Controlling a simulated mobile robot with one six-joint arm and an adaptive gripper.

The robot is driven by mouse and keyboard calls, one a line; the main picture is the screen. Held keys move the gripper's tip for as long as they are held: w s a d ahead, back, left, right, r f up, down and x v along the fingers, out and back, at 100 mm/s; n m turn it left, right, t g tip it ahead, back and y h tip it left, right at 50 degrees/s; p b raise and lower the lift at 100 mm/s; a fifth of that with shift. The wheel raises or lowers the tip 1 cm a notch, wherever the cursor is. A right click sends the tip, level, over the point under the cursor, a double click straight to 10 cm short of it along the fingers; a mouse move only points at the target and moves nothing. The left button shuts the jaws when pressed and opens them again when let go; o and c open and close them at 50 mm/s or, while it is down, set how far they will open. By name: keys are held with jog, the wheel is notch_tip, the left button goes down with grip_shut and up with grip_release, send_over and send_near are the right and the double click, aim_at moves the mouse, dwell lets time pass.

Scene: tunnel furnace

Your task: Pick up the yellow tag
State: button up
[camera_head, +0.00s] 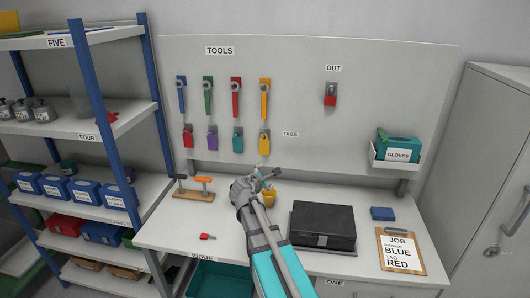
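The yellow tag (264,145) hangs on the pegboard panel below the yellow wrench (264,99), at the right end of a row of tags. To its left hang a teal tag (237,141), a purple tag (212,140) and a red tag (188,137). My gripper (272,175) is in front of the panel, above the table and lower in the picture than the yellow tag. It appears apart from the tag. Its fingers are small and seen at an angle, so I cannot tell how far they are open.
The panel (310,75) stands behind the table (170,237). A yellow cup (269,199) is partly hidden behind my gripper. A black box (322,225), a blue block (382,213) and a clipboard (414,263) lie right. A red-handled item (207,237) lies left.

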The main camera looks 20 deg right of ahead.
jog(key=w+r+n+t+b, duration=0.2)
jog(key=w+n+t, duration=0.3)
jog(key=w+n, duration=0.3)
jog(key=shift+d+r+n+y, duration=0.35)
jog(key=shift+r+n, duration=0.3)
jog(key=shift+n, duration=1.65)
jog(key=shift+d, duration=0.1)
send_near(264, 142)
jog(key=shift+x, duration=2.45)
jog(key=shift+s+d, duration=0.1)
jog(key=shift+d, duration=0.05)
jog(key=shift+x, duration=2.6)
